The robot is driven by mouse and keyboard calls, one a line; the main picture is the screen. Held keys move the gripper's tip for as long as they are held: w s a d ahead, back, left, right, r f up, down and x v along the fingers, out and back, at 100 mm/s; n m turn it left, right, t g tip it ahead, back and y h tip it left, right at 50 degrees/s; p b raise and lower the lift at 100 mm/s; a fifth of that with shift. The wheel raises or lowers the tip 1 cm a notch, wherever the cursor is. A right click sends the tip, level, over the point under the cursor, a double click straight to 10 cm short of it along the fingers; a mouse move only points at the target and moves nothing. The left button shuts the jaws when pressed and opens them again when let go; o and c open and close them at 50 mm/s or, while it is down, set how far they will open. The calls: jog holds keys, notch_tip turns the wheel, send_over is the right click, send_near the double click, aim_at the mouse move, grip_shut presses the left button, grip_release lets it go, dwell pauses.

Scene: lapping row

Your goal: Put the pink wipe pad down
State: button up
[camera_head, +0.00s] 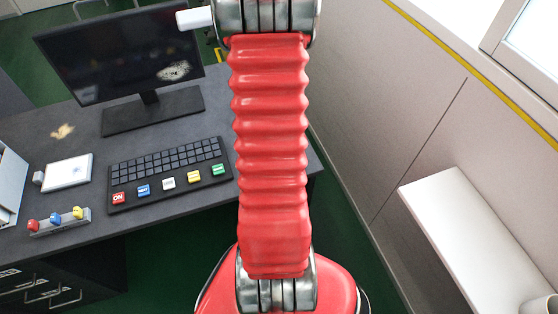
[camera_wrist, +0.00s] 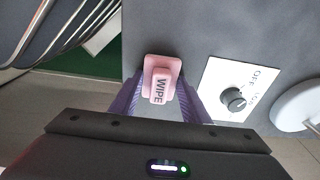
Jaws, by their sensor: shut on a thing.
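The pink wipe pad (camera_wrist: 174,67), a small block with a raised handle marked "WIPE", shows in the wrist view. My gripper (camera_wrist: 160,92) has its purple fingers closed on the pad's handle, one on each side. A grey surface lies behind the pad; I cannot tell whether the pad touches it. In the head view my red arm fills the middle, and neither the gripper nor the pad is visible there.
In the wrist view a white plate with a dark knob (camera_wrist: 233,99) and a round white thing (camera_wrist: 298,106) are to the right. The head view shows a desk with a monitor (camera_head: 120,52), a keyboard (camera_head: 168,170), a white box (camera_head: 68,172) and a white shelf (camera_head: 470,225) at right.

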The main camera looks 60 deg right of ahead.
jog(key=shift+f, duration=0.1)
jog(key=o, duration=0.9)
jog(key=shift+o, duration=0.2)
notch_tip(320, 180, up, 12)
jog(key=w+a, duration=0.1)
dwell(0.3)
dwell(0.4)
dwell(0.3)
